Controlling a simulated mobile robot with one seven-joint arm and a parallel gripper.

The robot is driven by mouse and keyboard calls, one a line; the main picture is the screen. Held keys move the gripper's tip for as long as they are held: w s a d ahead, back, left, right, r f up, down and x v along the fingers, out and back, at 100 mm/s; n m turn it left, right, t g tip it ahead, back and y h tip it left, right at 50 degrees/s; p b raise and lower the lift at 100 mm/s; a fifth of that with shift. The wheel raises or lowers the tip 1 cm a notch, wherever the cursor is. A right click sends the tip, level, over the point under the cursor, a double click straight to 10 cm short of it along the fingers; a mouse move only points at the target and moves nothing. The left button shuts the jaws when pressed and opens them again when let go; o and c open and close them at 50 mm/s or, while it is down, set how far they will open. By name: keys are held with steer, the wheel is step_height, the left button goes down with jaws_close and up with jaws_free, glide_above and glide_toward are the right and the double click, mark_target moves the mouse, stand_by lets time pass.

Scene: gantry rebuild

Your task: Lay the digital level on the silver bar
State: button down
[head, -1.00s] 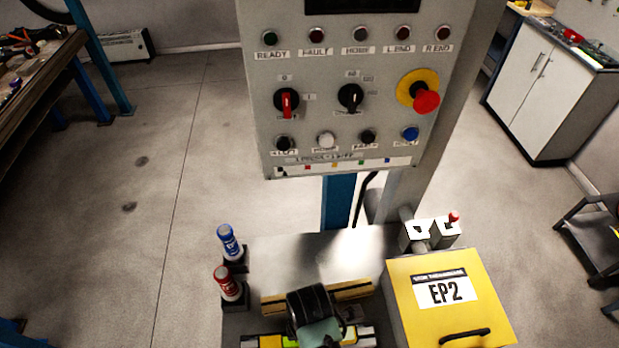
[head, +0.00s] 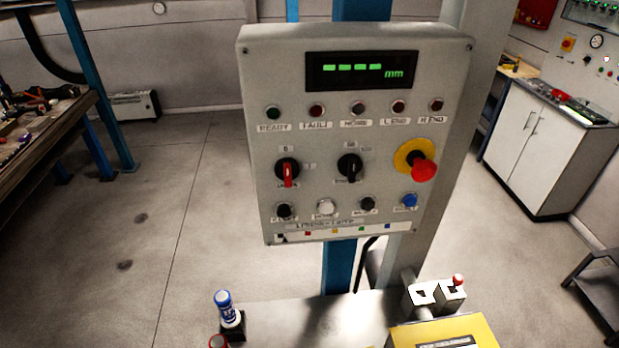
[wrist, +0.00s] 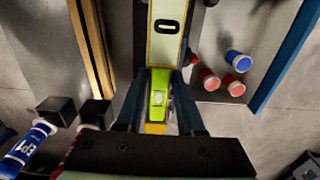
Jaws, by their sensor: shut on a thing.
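In the wrist view, my gripper (wrist: 160,100) is shut on a lime-green and yellow piece that I take to be the digital level (wrist: 158,82). One dark finger lies along each side of it. A pale, yellow-edged section with a black-rimmed slot shows beyond the fingers, in line with the lime piece; I cannot tell for sure whether it is the same body. My gripper and the level are not in the head view now. I cannot make out the silver bar with certainty in either view.
The control panel (head: 354,130) stands ahead above a grey top (head: 310,318).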

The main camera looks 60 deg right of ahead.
steer(key=shift+c, duration=2.2)
jaws_free()
step_height(320, 180, up, 13)
steer(key=shift+w, duration=0.1)
